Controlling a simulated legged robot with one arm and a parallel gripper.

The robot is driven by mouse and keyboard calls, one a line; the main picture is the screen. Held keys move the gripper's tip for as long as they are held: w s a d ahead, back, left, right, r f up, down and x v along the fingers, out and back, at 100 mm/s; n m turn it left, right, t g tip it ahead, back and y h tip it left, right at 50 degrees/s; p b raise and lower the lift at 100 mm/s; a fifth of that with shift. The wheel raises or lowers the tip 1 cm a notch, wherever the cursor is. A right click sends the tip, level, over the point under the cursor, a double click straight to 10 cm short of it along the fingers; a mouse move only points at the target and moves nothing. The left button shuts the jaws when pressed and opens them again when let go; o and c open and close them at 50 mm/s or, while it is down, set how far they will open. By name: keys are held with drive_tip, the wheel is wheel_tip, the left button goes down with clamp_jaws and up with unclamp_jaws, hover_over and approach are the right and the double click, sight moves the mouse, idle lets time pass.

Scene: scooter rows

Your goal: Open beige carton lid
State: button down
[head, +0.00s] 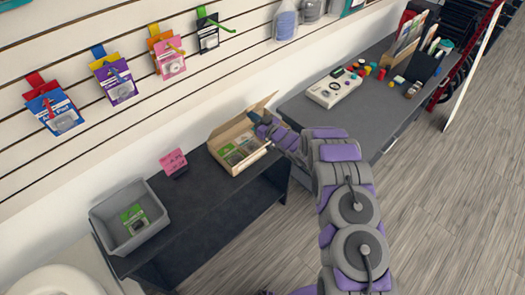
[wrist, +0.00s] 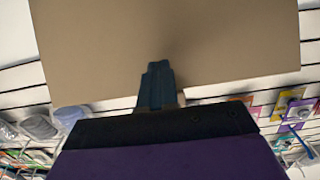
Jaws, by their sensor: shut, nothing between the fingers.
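The beige carton (head: 235,165) sits on a dark bench against the slatted wall, with green and dark packets visible inside. Its lid (head: 263,102) stands raised at the carton's back right; in the wrist view the beige lid panel (wrist: 165,45) fills the upper part of the picture. My gripper (head: 254,117) is at the lid's edge, above the carton's right side. In the wrist view my gripper (wrist: 158,72) is shut and empty, with its tip overlapping the panel. I cannot tell whether it touches the lid.
A grey bin (head: 107,217) with a green packet and a pink card stand (head: 174,163) are on the dark bench (head: 205,205) to the left. A grey table (head: 300,112) with a white box (head: 335,88) is to the right. Packets hang on the wall above.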

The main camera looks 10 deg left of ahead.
drive_tip(key=shift+w+a, duration=0.1)
drive_tip(key=shift+x, duration=2.4)
drive_tip(key=shift+r, duration=0.15)
drive_tip(key=shift+w+a, duration=0.1)
drive_tip(key=shift+b+x, duration=0.65)
drive_tip(key=shift+x, duration=1.2)
